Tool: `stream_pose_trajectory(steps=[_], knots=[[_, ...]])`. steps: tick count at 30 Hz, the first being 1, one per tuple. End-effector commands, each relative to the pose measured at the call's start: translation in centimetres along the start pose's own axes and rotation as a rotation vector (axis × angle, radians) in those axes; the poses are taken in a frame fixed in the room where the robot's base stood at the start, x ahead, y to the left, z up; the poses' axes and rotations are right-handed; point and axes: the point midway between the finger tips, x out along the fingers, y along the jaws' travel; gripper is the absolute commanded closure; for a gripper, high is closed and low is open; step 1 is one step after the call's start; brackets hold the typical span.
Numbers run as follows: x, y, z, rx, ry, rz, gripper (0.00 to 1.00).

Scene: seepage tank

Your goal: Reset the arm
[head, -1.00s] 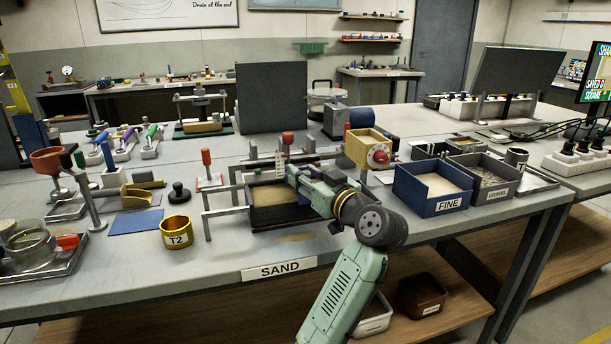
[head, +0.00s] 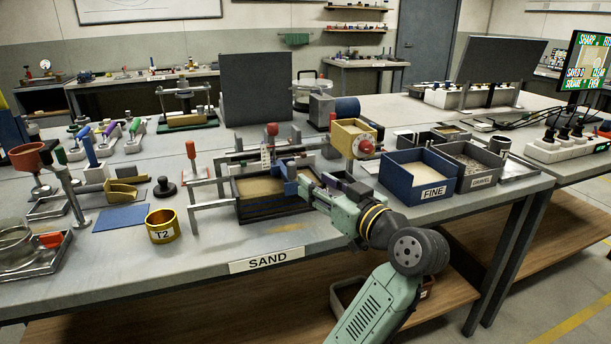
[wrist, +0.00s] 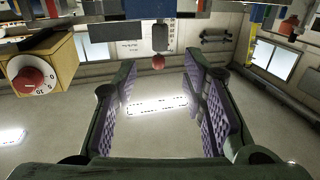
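My gripper (head: 308,190) is at the right end of the sand tank (head: 270,208), beside a blue plate (head: 290,179) in it. From the head view I cannot tell whether it touches the tank. In the wrist view my gripper (wrist: 158,80) is open, its purple-padded fingers well apart with nothing held between them. The yellow box with a red dial (head: 353,139) stands behind my gripper; it also shows at the left of the wrist view (wrist: 45,72). My arm comes in from the lower right.
The blue FINE bin (head: 418,176) and grey GRAVEL bin (head: 470,166) stand right of my arm. A gold T2 cup (head: 162,227) and a blue mat (head: 120,218) lie left of the tank. A dark upright panel (head: 257,88) stands behind. The front table strip is mostly clear.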

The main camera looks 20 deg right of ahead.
Motion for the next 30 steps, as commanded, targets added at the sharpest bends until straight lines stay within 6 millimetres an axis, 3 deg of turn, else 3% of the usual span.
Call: stream_pose_trajectory(steps=[7, 20, 22, 26, 30], knots=[[-1.5, 0.0, 0.0, -0.001, 0.0, 0.0, 0.61], [-1.4, 0.0, 0.0, 0.0, 0.0, -0.001, 0.61], [-0.6, -0.8, -0.4, -0.004, 0.008, -0.008, 0.61], [3.1, -4.8, -2.5, -0.019, 0.062, -0.036, 0.61], [8.0, -12.9, -6.5, -0.038, 0.181, -0.091, 0.61]])
